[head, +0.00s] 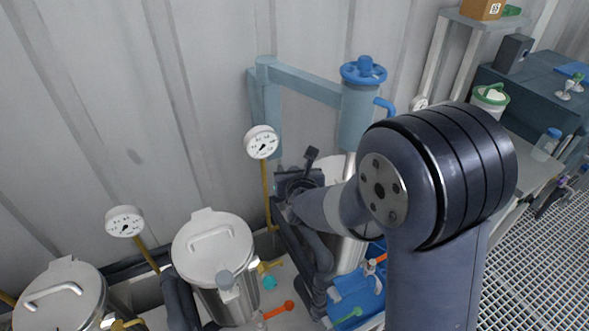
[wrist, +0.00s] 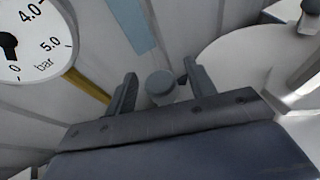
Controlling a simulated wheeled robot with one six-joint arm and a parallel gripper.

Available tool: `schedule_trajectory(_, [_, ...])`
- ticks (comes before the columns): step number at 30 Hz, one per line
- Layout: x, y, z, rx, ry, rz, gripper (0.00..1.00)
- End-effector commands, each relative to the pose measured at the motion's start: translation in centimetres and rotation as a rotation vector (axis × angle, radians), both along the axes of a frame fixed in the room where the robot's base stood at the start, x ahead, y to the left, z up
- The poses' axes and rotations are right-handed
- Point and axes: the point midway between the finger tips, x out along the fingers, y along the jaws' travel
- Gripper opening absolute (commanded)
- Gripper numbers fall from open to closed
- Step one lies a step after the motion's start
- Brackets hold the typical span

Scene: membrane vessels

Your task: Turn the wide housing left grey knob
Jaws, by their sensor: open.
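The grey knob (wrist: 160,84) shows in the wrist view as a small round grey cap between my two fingers. My gripper (wrist: 159,76) is open, with one finger on each side of the knob. The right finger looks close to it; I cannot tell whether it touches. The wide housing (wrist: 245,62) seems to be the large pale round body to the right of the knob. In the head view my gripper (head: 297,172) is by the wall behind my arm, and the knob is hidden there.
A pressure gauge (head: 262,142) on a yellow stem stands left of my gripper and shows large in the wrist view (wrist: 30,42). A blue pipe frame (head: 300,84) rises behind. Steel lidded vessels (head: 212,245) stand at front left. A blue tray (head: 355,300) lies below my arm.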

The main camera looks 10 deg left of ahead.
Motion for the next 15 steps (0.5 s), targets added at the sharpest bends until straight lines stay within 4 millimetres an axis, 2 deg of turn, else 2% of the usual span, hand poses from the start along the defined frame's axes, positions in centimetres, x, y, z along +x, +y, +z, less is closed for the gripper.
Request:
schedule_trajectory(7, [0.05,0.02,-0.03,0.0,0.0,0.0,0.52])
schedule_trajectory(15, [0.03,0.02,-0.02,0.0,0.0,0.0,0.3])
